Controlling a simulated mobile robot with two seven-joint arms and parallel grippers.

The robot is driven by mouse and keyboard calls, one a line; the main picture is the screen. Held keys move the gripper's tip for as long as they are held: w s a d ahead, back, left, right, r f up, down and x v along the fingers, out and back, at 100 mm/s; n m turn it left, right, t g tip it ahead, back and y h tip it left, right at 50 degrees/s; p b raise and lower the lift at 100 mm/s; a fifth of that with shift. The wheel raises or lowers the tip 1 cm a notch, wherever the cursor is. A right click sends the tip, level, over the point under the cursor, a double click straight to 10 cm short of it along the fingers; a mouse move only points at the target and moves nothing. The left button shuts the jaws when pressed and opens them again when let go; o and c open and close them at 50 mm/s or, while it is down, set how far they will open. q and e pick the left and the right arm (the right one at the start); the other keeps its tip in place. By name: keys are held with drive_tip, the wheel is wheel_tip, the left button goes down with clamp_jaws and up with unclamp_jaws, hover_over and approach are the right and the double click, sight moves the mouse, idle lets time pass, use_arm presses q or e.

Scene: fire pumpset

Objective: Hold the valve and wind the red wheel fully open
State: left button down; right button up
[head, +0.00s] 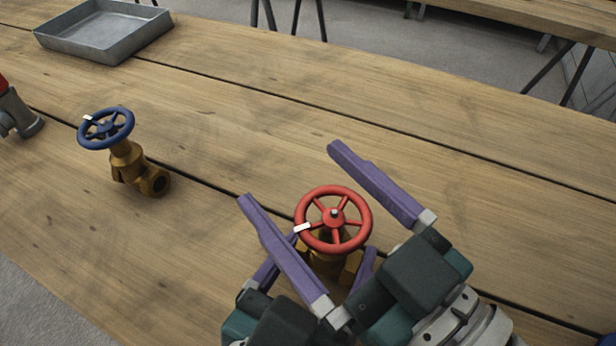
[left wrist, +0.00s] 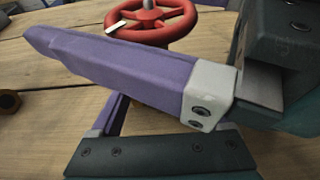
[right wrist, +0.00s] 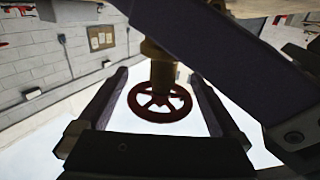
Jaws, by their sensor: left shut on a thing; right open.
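The red wheel (head: 347,245) faces up on top of a brass valve (head: 325,264); a white mark shows on the left of its rim. My left gripper (head: 331,248) is low at the valve, shut on the brass body; its grip is mostly hidden. My right gripper (head: 290,174) is open, one long purple finger on each side of the red wheel, with gaps to the rim. In the right wrist view the wheel (right wrist: 160,115) lies between its fingers. In the left wrist view the wheel (left wrist: 165,32) shows behind a large purple finger.
A second brass valve with a blue wheel (head: 106,128) stands to the left on the wooden table (head: 220,110). A grey metal tray (head: 140,44) is at the back left. Part of a grey and red fitting (head: 18,112) shows at the left edge. The table beyond the red wheel is clear.

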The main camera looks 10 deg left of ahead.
drive_tip(key=shift+w+a, duration=0.15)
drive_tip(key=shift+w, duration=0.05)
drive_tip(key=c, duration=1.3)
